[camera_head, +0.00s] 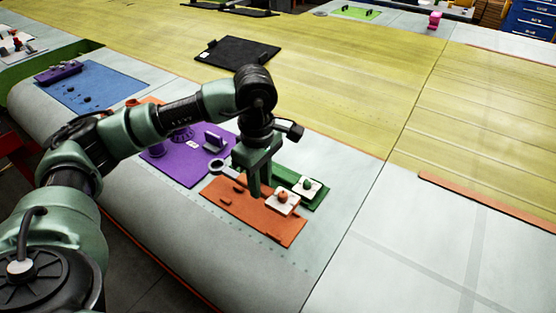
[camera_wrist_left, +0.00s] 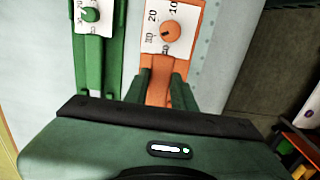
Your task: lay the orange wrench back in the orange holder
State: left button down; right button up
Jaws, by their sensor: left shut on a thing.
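The orange holder (camera_head: 262,222), a flat orange board, lies on the pale wing skin in the head view. It carries a white marked plate (camera_head: 284,203) with an orange knob. The plate also shows in the wrist view (camera_wrist_left: 155,18). My left gripper (camera_head: 254,192) points down over the holder, shut on the wrench. The wrench's ring end (camera_head: 217,166) sticks out to the left and looks greyish. The gripper hides much of its shaft. I cannot tell whether the wrench touches the holder. My right gripper is not in view.
A green holder (camera_head: 318,200) with a green knob lies close behind the orange one. A purple holder (camera_head: 188,166) lies to the left, and a blue board (camera_head: 88,88) farther left. A black board (camera_head: 238,53) lies behind.

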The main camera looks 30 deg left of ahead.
pick_arm(q)
jog(key=shift+s+f+b, duration=0.75)
jog(key=shift+s+f, duration=0.05)
jog(key=shift+f, duration=0.1)
jog(key=shift+w+f+b, duration=0.15)
jog(key=shift+f+b, duration=0.1)
jog(key=shift+f, duration=0.3)
jog(key=shift+w+f+b, duration=0.15)
jog(key=shift+f+b, duration=0.1)
jog(key=shift+f, duration=0.3)
jog(key=shift+w+f, duration=0.1)
jog(key=shift+f, duration=0.4)
jog(key=shift+b, duration=0.35)
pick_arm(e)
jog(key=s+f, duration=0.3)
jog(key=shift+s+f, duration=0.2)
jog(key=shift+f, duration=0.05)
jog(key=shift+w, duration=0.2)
